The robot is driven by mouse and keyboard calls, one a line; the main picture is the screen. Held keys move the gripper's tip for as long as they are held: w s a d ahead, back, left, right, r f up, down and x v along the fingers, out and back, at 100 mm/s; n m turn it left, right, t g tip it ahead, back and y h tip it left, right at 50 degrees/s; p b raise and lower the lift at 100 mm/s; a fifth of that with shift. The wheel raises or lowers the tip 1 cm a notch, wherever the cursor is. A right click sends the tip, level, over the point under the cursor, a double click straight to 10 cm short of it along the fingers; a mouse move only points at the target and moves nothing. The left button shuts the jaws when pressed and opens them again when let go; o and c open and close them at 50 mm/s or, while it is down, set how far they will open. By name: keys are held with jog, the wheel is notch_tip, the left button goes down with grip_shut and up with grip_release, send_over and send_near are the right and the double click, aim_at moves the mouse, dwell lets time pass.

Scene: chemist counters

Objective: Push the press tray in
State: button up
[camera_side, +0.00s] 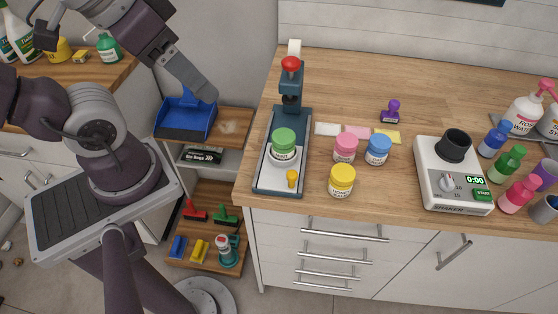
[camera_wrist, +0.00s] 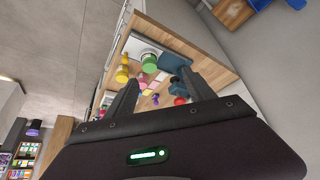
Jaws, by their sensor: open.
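The press (camera_side: 283,118) is a dark teal stand with a red knob on top, at the left end of the wooden counter. Its pale tray (camera_side: 272,184) extends forward from under the press head, with a small yellow handle (camera_side: 292,178) at the front. A white jar with a green lid (camera_side: 283,143) stands on the tray, in front of the press column. My gripper (camera_side: 207,92) is left of the press, in the air above the blue dustpan. In the wrist view, my gripper (camera_wrist: 160,88) has its two fingers spread and nothing between them; the green-lidded jar (camera_wrist: 150,58) shows beyond them.
Pink (camera_side: 345,148), blue (camera_side: 378,149) and yellow (camera_side: 341,180) jars stand right of the tray. A shaker (camera_side: 452,172) and several bottles are farther right. A blue dustpan (camera_side: 184,117) lies on the lower shelf left of the counter. The counter behind the jars is mostly clear.

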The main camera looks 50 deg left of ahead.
jog(key=shift+w+d, duration=0.1)
jog(key=c, duration=0.3)
jog(key=w, duration=0.1)
jog(key=w+d+f+g, duration=0.1)
jog(key=w+d+g, duration=0.1)
jog(key=w, duration=0.1)
jog(key=shift+d+f+h, duration=0.15)
jog(key=shift+d+h, duration=0.1)
jog(key=shift+h, duration=0.05)
jog(key=shift+c, duration=0.8)
jog(key=g, duration=0.4)
send_over(292, 173)
notch_tip(292, 173, down, 10)
notch_tip(292, 173, down, 7)
jog(key=shift+r, duration=0.1)
grip_shut()
jog(key=shift+r, duration=0.1)
